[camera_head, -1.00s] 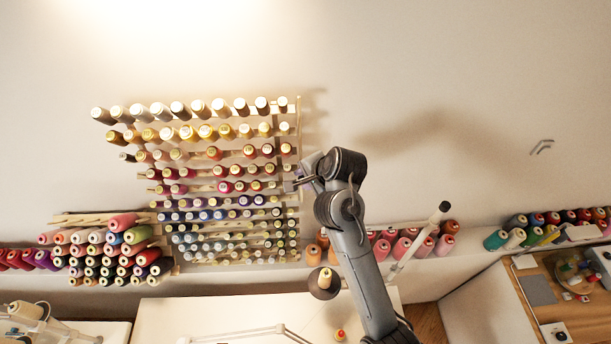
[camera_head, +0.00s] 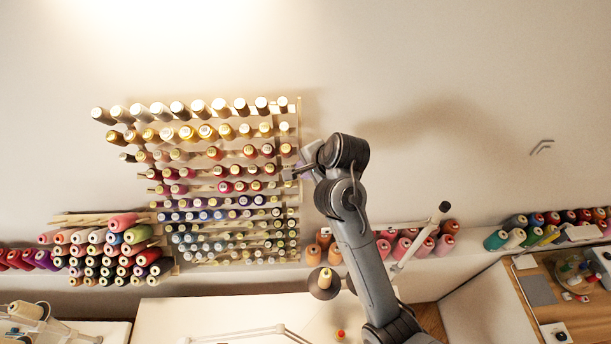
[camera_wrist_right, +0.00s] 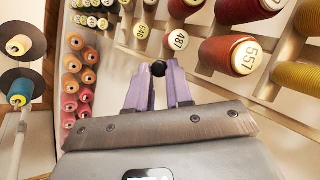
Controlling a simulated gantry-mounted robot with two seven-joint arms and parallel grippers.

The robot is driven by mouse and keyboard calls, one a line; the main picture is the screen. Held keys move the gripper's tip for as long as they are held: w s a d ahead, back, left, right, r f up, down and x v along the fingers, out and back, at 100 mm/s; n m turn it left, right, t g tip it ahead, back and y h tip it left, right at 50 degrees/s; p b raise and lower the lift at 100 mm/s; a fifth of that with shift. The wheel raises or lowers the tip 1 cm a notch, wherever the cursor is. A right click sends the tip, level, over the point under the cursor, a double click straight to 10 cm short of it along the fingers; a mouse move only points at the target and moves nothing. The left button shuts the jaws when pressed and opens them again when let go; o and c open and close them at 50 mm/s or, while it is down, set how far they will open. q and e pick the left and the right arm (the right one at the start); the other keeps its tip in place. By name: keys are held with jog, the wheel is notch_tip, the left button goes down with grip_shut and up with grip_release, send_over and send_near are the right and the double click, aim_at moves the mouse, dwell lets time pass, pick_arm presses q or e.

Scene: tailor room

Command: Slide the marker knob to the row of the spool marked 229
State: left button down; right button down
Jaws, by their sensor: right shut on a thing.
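The marker knob (camera_wrist_right: 159,69) is a small black ball in the right wrist view. My right gripper (camera_wrist_right: 157,80) has its purple fingers shut on it. In the head view my right gripper (camera_head: 299,172) is small and blurred at the right edge of the thread rack (camera_head: 297,213), beside its upper-middle rows. The number 229 cannot be read on any spool. My left gripper is out of view.
Several pink and orange cones (camera_head: 400,247) stand on a ledge below my right arm. A white lamp arm (camera_head: 420,240) rises right of my arm. A stacked cone rack (camera_head: 115,255) is at lower left. The wall right of the rack is bare.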

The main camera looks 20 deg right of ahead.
jog(key=shift+w+r, duration=0.1)
jog(key=shift+r, duration=0.7)
jog(key=c, duration=1.3)
grip_release()
jog(key=v, duration=1)
jog(key=shift+s+r, duration=0.25)
jog(key=shift+s, duration=0.1)
jog(key=shift+o, duration=0.5)
jog(key=shift+d, duration=0.1)
